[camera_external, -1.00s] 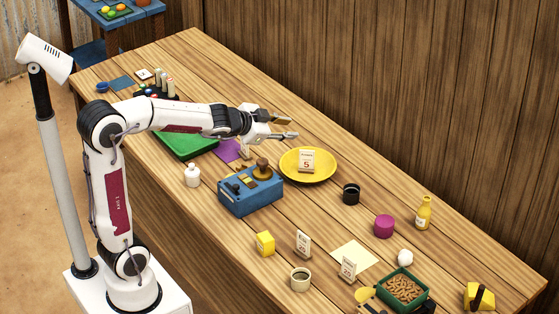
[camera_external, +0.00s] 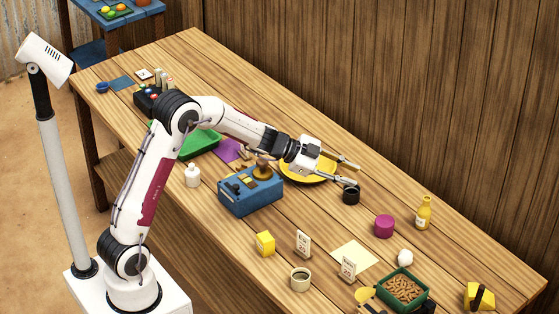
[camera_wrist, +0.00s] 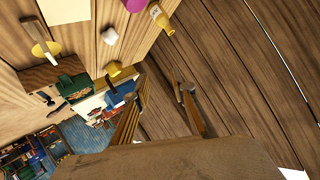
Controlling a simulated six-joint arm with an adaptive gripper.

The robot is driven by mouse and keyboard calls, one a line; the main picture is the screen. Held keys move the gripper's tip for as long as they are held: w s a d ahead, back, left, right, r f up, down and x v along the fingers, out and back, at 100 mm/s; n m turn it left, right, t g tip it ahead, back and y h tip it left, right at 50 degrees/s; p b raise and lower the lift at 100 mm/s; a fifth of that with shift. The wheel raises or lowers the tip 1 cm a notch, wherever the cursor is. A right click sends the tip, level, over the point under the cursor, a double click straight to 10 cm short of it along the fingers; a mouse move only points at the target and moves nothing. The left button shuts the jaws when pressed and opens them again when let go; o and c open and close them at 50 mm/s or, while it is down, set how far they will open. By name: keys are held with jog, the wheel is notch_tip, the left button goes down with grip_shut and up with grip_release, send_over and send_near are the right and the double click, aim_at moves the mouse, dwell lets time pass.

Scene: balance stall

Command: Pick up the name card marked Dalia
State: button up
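Two small upright white cards, one (camera_external: 303,243) by the yellow block and one (camera_external: 348,267) nearer the green crate, stand on the wooden table in the external view. Their lettering is too small to read, so I cannot tell which is marked Dalia. A third card, seen earlier on the yellow plate (camera_external: 292,179), is now hidden behind my gripper. My gripper (camera_external: 356,175) is open, its fingers apart and empty, above the plate's right side near the black cup. In the wrist view, the fingers (camera_wrist: 164,85) stand apart with nothing between them.
A blue box (camera_external: 250,196) stands left of the plate and a black cup (camera_external: 351,193) right of it. A magenta cup (camera_external: 384,226), a yellow bottle (camera_external: 424,213) and a green crate (camera_external: 404,303) stand farther right.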

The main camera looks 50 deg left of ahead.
jog(key=s+d+f+m+g+h, duration=0.1)
jog(key=s+d+f+g+h, duration=0.15)
jog(key=f, duration=0.25)
jog(key=s+d+f+m+g+h, duration=0.1)
jog(key=d+f+m+g, duration=0.15)
jog(key=f, duration=0.25)
jog(key=g+h, duration=0.2)
jog(key=g, duration=0.2)
send_near(344, 256)
jog(key=shift+m, duration=0.45)
jog(key=x, duration=0.3)
jog(key=f+x, duration=0.1)
jog(key=x, duration=0.1)
jog(key=shift+w+a, duration=0.25)
jog(key=shift+x, duration=1.3)
jog(key=shift+x, duration=2.6)
jog(key=shift+s, duration=0.1)
